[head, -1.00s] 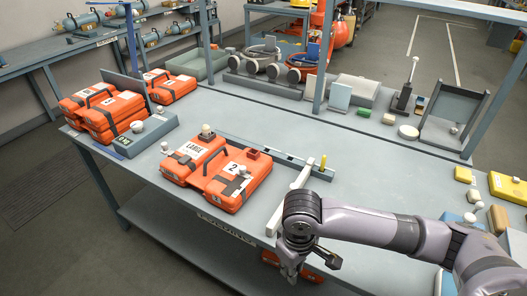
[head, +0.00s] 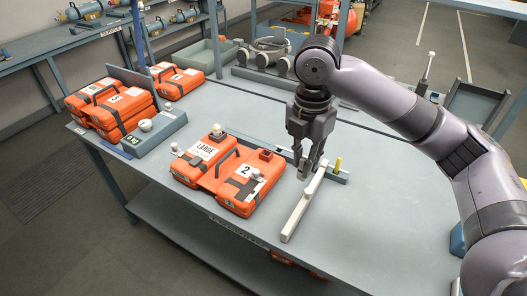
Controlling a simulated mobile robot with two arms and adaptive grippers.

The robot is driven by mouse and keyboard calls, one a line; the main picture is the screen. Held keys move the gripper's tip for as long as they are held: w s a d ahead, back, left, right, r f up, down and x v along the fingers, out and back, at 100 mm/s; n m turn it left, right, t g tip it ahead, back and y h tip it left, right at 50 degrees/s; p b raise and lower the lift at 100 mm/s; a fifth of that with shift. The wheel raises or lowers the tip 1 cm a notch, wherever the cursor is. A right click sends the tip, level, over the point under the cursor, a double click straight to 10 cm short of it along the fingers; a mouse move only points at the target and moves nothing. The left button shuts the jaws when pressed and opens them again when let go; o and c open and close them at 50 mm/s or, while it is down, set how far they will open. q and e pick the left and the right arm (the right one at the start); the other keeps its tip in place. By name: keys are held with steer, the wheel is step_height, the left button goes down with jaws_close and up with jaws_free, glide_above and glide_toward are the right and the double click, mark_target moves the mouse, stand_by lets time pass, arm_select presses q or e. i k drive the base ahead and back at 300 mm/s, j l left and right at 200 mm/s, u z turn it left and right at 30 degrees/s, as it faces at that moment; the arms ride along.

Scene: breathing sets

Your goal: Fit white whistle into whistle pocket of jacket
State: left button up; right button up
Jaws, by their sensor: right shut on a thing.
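An orange jacket (head: 225,183) with two padded halves, marked LARGE and 2, lies on the workbench left of the middle. Small fittings and dark straps sit on it, including a small white piece (head: 257,174) on the right half. I cannot make out which part is the whistle pocket. My right gripper (head: 306,174) points down, just right of the jacket and apart from it, over the upper part of a white bar. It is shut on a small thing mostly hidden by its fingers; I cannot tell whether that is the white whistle. My left gripper is not in view.
Folded orange jackets (head: 120,112) and a grey box (head: 158,132) stand at the left. Shelf posts rise behind. The bench front is clear.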

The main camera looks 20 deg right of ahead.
mark_target(223, 167)
steer(key=i, duration=0.85)
